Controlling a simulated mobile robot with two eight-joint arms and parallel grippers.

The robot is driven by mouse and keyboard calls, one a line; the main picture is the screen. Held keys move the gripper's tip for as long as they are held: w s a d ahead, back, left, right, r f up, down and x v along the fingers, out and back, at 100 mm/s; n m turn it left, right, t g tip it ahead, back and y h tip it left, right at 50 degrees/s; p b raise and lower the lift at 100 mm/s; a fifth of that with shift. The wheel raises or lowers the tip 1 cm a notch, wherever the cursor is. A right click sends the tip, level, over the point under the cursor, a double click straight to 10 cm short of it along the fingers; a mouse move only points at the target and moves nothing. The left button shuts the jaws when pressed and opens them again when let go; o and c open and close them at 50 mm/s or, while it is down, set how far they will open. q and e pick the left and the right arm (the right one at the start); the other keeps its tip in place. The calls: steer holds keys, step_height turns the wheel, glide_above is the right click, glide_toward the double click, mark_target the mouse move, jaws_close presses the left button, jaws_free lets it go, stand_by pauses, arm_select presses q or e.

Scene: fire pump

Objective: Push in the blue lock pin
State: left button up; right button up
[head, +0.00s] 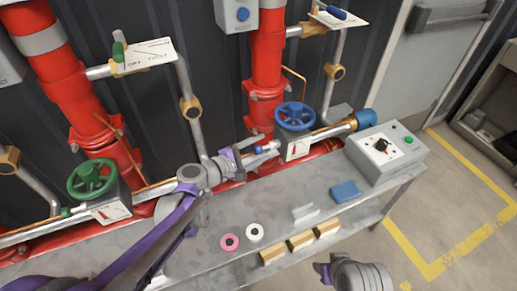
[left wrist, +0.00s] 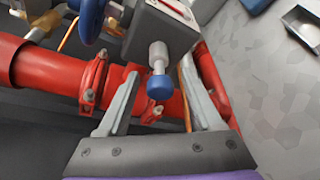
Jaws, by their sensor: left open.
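The blue lock pin (head: 259,149) sticks out of the left side of the grey valve box (head: 296,149) under the blue handwheel (head: 295,116). In the left wrist view the pin shows as a blue round knob (left wrist: 159,88) on a silver stem coming out of the box. My left gripper (head: 250,153) is open, with its fingers on either side of the knob; I see a gap on both sides. Part of my right arm's end (head: 322,270) shows at the bottom right of the head view; its fingers cannot be made out.
A green handwheel (head: 92,179) and its box stand at the left. Red pipes run behind the bench (head: 215,215). On the bench lie a pink ring (head: 229,242), a white ring (head: 254,232), brass blocks (head: 300,241), a blue block (head: 345,191) and a control box (head: 386,152).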

arm_select(q)
steer(key=p+v, duration=0.1)
steer(key=v, duration=1)
arm_select(e)
steer(key=shift+r, duration=0.8)
arm_select(q)
steer(key=shift+s+d, duration=0.1)
steer(key=s+a+f+m+g+y, duration=0.2)
steer(key=s+f+m+g+y, duration=0.35)
steer(key=s, duration=0.75)
steer(key=s+a+f+m+y, duration=0.5)
steer(key=s+a+m+y, duration=0.2)
steer(key=s+a+m, duration=0.25)
step_height(320, 180, up, 15)
steer(key=w+p, duration=0.1)
steer(key=p, duration=1.3)
steer(key=shift+w+d+t+h, duration=0.2)
steer(key=shift+w+t+h, duration=0.15)
steer(key=shift+w, duration=0.05)
arm_select(e)
step_height(320, 180, up, 15)
steer(key=w, duration=0.2)
steer(key=shift+r+t, duration=0.2)
steer(key=shift+t, duration=0.2)
arm_select(q)
steer(key=shift+s, duration=0.15)
arm_select(e)
steer(key=shift+s, duration=0.1)
